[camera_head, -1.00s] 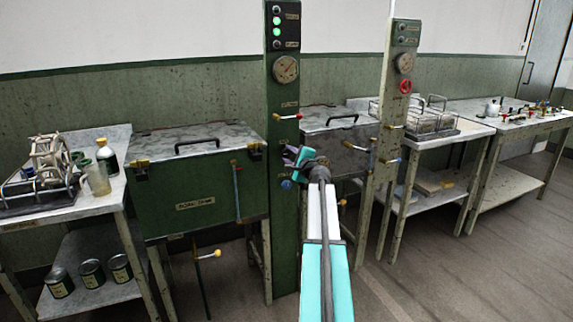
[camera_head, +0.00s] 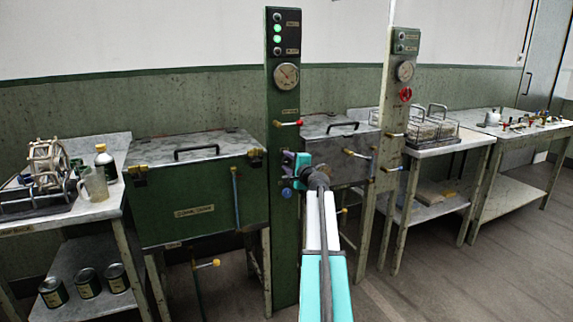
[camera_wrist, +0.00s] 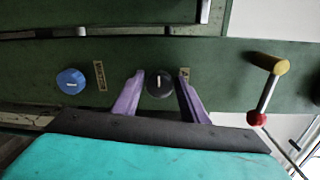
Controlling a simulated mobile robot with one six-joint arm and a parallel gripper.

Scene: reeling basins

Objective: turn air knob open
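A round dark knob (camera_wrist: 160,82) with a pale mark sits on the green panel in the wrist view, beside a small label too blurred to read fully. I take it for the air knob. My gripper (camera_wrist: 161,77) has its two purple fingers on either side of this knob, with narrow gaps showing, so it looks open. A blue knob (camera_wrist: 71,81) is to the left, and it also shows in the head view (camera_head: 287,192). In the head view my gripper (camera_head: 290,164) is at the green column (camera_head: 285,240) and hides the dark knob.
A lever with a yellow handle and red ball (camera_wrist: 267,90) sticks out right of the fingers in the wrist view. The head view shows a gauge (camera_head: 286,77), a green basin cabinet (camera_head: 200,205) at left and a grey basin (camera_head: 340,148) at right.

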